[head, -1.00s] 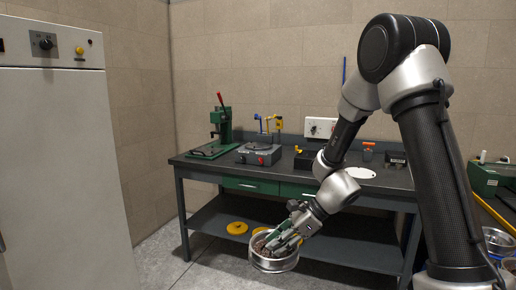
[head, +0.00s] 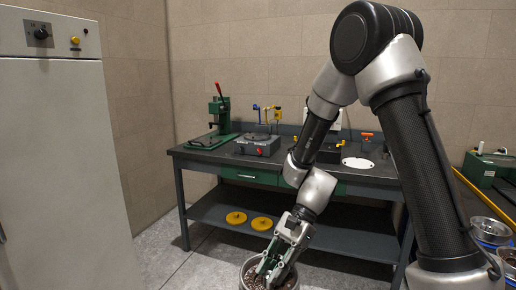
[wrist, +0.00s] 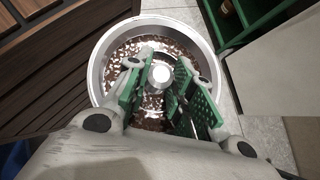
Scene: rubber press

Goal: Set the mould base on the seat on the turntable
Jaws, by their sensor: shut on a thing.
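The mould base looks to be the round metal pan (head: 243,283) at the bottom edge of the head view, partly cut off. It holds brown granules. The wrist view shows its wide bright rim (wrist: 97,72) and a pale round post (wrist: 160,74) at its centre. My gripper (head: 268,268) reaches down into the pan. Its green-padded fingers, also in the wrist view (wrist: 158,88), are shut on the central post. A white disc (head: 357,163) lies on the bench top; I cannot tell whether it is the turntable or its seat.
The dark-topped bench (head: 205,158) carries a green press (head: 219,115) and a hotplate (head: 257,145). Yellow discs (head: 236,217) lie on its lower shelf. A pale cabinet (head: 60,160) stands left. Metal bowls (head: 490,230) sit at the right. Grey floor is open before the bench.

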